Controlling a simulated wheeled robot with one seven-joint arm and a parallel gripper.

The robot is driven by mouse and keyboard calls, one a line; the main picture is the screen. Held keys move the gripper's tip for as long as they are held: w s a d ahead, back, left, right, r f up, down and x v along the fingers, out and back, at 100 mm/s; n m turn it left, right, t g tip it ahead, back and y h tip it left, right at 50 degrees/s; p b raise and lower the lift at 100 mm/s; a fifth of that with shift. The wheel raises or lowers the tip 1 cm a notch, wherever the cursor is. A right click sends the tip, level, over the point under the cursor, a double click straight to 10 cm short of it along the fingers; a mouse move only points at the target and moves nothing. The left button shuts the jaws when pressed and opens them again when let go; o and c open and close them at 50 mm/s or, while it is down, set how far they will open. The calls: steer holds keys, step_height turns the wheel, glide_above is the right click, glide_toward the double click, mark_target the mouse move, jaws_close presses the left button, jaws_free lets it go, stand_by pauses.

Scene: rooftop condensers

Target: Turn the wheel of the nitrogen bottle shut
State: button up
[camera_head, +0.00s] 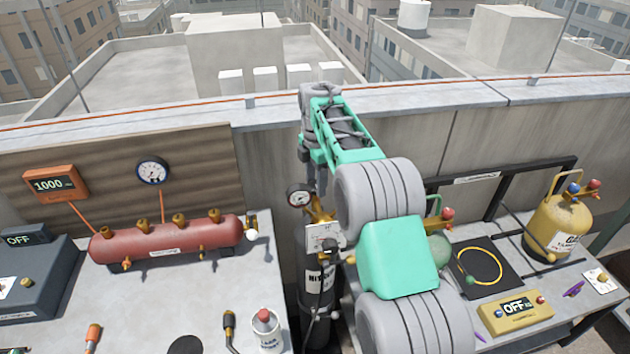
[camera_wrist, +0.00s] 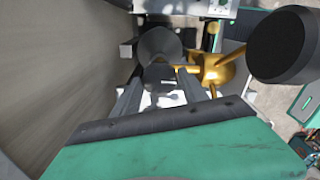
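The black nitrogen bottle (camera_head: 318,285) stands upright in the gap between the two benches, its white label partly readable. A brass regulator (camera_head: 318,212) with a round gauge (camera_head: 299,195) sits at its top. My gripper (camera_head: 316,190) points down just above the bottle top. In the wrist view my gripper (camera_wrist: 160,82) has its two fingers apart. A dark grey rounded part (camera_wrist: 160,45), apparently the wheel, lies at and beyond the fingertips; I cannot tell whether they touch it. The brass body (camera_wrist: 220,70) and a black gauge (camera_wrist: 282,45) are close on the right.
A parapet wall (camera_head: 275,170) stands close behind the bottle. On the left bench are a red manifold tank (camera_head: 170,240) and a spray can (camera_head: 267,332). On the right bench are a yellow cylinder (camera_head: 555,228), a black scale mat (camera_head: 482,265) and a yellow display box (camera_head: 515,312).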

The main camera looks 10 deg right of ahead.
steer(key=c, duration=1)
steer(key=shift+o, duration=0.2)
